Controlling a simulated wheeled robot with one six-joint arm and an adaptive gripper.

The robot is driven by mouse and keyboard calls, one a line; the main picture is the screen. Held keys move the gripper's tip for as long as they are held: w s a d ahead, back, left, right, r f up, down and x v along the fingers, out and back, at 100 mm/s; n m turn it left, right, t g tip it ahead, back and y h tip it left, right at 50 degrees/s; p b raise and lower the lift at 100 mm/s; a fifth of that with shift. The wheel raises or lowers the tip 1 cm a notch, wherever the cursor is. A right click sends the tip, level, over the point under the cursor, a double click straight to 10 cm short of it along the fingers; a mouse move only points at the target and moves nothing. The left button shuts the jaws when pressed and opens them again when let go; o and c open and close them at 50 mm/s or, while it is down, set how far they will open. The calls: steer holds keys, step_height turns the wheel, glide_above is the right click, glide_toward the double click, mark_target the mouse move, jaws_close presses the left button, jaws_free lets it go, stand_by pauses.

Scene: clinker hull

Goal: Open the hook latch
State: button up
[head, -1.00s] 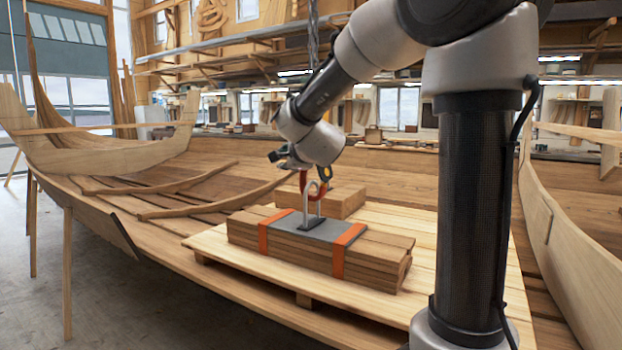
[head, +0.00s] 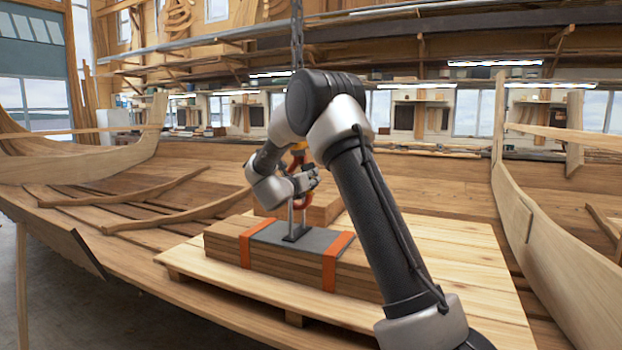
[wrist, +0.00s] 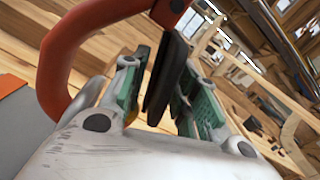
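The orange-red hook (head: 305,201) hangs on a chain and passes through the upright metal loop (head: 291,220) on the load. In the wrist view the hook (wrist: 52,68) curves up the left side, close to my gripper. A narrow dark plate, which looks like the latch (wrist: 167,75), stands between my fingers. My gripper (head: 314,178) is at hook height, beside the hook, and partly covers it in the head view. In the wrist view my gripper (wrist: 163,95) is partly open, its green-sided fingers on either side of the dark plate. Whether they touch it is hard to tell.
The load is a plank bundle (head: 222,248) with orange straps and a grey pad (head: 318,240), on a pale wooden platform (head: 470,265). A wooden block (head: 325,209) sits behind. The chain (head: 297,35) rises above. Boat hulls flank both sides.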

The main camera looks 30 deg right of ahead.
steer(key=shift+w+d, duration=0.45)
steer(key=shift+d, duration=0.05)
jaws_close()
